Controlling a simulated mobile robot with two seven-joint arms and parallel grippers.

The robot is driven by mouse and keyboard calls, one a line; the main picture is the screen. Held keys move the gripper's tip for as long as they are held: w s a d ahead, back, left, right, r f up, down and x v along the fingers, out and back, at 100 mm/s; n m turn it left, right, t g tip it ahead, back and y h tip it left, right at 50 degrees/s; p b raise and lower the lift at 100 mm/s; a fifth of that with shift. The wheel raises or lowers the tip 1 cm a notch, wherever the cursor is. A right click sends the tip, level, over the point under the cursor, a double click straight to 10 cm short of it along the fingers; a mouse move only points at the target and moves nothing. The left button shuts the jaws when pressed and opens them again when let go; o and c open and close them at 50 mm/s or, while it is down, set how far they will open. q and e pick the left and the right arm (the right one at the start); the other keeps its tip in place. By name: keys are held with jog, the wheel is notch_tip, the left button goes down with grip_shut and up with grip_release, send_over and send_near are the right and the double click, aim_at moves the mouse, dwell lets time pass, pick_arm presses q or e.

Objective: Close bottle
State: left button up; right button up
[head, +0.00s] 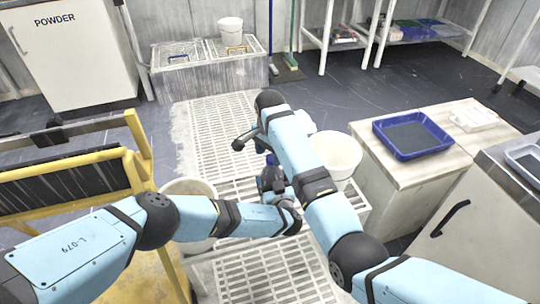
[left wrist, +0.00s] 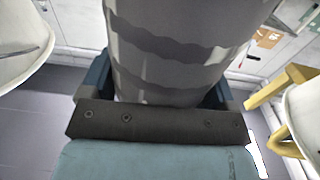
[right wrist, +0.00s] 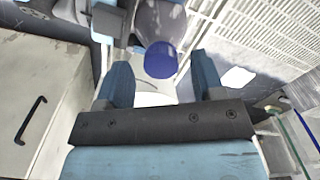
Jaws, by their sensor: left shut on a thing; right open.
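The bottle (left wrist: 165,55) is grey with ribbed bands and fills the middle of the left wrist view. My left gripper is shut on its body, and the bottle also shows in the right wrist view (right wrist: 162,20). A blue cap (right wrist: 161,60) shows at the end of the bottle there; I cannot tell how tightly it sits. My right gripper (right wrist: 162,76) is open, with its fingers on either side of the cap and clear space around it. In the head view both grippers are close together mid-picture, largely hidden by my arms.
White buckets (head: 338,152) stand right of and behind my left arm. A blue tray (head: 411,135) lies on the cabinet at right. A yellow frame (head: 75,185) stands at left. White slatted grating (head: 270,270) covers the floor below.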

jog(key=shift+r, duration=1.6)
jog(key=n, duration=0.2)
jog(key=r+n, duration=0.1)
jog(key=n, duration=0.3)
jog(key=shift+w+r+n, duration=0.3)
jog(key=shift+w, duration=0.1)
jog(key=n, duration=0.5)
jog(key=shift+w+r, duration=0.1)
jog(key=shift+r, duration=0.3)
jog(key=n, duration=0.5)
jog(key=shift+r, duration=0.25)
jog(key=shift+d+n, duration=0.1)
jog(key=shift+n, duration=1.1)
jog(key=n, duration=0.6)
jog(key=shift+s+d+r+n, duration=0.1)
jog(key=shift+s+d+n, duration=0.1)
jog(key=shift+n, duration=0.2)
